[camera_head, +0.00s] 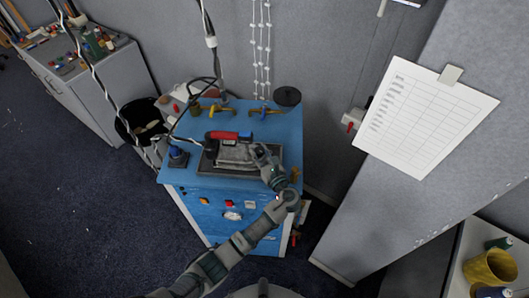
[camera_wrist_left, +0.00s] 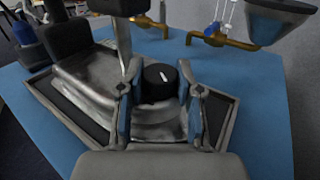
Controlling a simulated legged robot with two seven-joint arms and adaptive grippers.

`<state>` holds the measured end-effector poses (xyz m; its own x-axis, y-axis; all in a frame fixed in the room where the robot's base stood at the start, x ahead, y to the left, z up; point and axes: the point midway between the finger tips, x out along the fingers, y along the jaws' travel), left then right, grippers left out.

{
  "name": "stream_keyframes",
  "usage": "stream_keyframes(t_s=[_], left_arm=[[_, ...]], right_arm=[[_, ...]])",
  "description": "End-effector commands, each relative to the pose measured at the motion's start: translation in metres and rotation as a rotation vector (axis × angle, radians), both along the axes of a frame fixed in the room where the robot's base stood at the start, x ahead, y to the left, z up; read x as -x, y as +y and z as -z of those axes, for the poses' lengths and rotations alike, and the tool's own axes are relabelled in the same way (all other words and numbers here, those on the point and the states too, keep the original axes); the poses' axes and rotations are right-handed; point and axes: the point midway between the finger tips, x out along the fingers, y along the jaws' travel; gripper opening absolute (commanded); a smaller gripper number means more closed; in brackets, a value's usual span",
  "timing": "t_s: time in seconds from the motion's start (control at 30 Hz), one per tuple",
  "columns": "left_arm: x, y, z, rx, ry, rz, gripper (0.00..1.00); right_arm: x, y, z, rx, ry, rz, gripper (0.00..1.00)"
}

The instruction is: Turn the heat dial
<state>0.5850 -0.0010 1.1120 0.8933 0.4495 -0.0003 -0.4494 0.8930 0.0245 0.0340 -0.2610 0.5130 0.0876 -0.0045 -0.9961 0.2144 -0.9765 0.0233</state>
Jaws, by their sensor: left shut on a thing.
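The heat dial (camera_wrist_left: 160,77) is a black round knob with a white mark on top, seen in the left wrist view. It sits on the grey metal body of an iron (camera_wrist_left: 95,75), between the fingers of my left gripper (camera_wrist_left: 159,90). The fingers are shut on the dial from both sides. In the head view the iron (camera_head: 234,156), with a red and black handle, lies in a dark tray on the blue cabinet, and my left gripper (camera_head: 262,153) is at its right end. The dial is not clear there. My right gripper is not in view.
The blue cabinet (camera_head: 205,184) has buttons and a gauge on its front. Brass valves (camera_head: 265,111) stand at its back edge, and a blue-capped part (camera_head: 178,157) is at its left corner. A cord hangs from above. A grey partition with a paper sheet (camera_head: 425,118) stands to the right.

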Motion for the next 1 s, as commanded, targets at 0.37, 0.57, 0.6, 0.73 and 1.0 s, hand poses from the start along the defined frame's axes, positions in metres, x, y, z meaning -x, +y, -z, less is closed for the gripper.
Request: stream_keyframes(t_s=[0.37, 0.57, 0.6, 0.73, 1.0], left_arm=[[0.0, -0.006, -0.001, -0.005, -0.003, -0.003, 0.0], [0.0, -0.008, -0.002, -0.005, -0.003, 0.0, 0.0], [0.0, -0.007, -0.002, -0.005, -0.004, 0.0, 0.0], [0.0, -0.007, -0.002, -0.005, -0.004, 0.0, 0.0], [-0.001, -0.005, -0.001, -0.004, -0.001, -0.001, 0.61]], right_arm=[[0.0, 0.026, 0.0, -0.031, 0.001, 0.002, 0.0], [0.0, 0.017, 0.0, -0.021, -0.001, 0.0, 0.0], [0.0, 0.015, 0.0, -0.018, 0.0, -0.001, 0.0], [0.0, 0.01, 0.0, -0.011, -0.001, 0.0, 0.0], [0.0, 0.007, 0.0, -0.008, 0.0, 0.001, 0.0]])
